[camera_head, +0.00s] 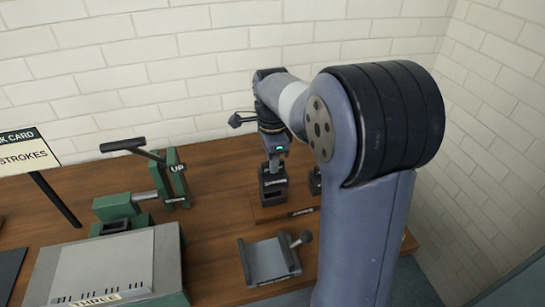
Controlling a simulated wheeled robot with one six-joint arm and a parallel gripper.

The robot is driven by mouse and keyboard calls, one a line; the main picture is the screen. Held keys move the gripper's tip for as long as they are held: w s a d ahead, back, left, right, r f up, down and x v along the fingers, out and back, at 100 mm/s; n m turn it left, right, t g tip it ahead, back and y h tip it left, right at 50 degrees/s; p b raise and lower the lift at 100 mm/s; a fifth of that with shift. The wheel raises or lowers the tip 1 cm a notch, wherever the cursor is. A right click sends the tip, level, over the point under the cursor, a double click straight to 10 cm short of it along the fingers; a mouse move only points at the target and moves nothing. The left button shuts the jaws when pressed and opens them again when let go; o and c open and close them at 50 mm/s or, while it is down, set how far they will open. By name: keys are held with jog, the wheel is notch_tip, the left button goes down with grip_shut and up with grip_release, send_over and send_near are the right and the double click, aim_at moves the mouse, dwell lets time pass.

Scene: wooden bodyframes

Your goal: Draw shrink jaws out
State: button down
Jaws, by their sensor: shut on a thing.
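My gripper (274,163) points down at the middle of the bench and is shut on a dark, box-shaped jaw block (272,187) with a pale label, too small to read surely. The block is upright, at a low wooden stand (266,213) with a small dark label on its front. I cannot tell whether its bottom rests in the stand or is clear of it. A second dark block (315,181) stands to the right, mostly hidden behind my arm. A green machine (128,207) with a black lever stands to the left, with a plate marked UP.
A grey plate with a knobbed handle (268,260) lies in front of the stand. A grey box marked THREE (110,265) fills the front left. A card sign on a post (28,150) stands far left. White brick walls close the back and right.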

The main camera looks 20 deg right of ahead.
aim_at(273, 175)
jog(key=shift+f, duration=0.6)
jog(key=shift+p, duration=0.4)
dwell(1.7)
jog(key=shift+f+b, duration=1.05)
jog(key=shift+f, duration=0.75)
jog(key=c, duration=1.3)
grip_release()
jog(key=shift+s+f, duration=0.1)
notch_tip(273, 175, up, 11)
jog(key=shift+r+p, duration=0.1)
jog(key=shift+p, duration=0.25)
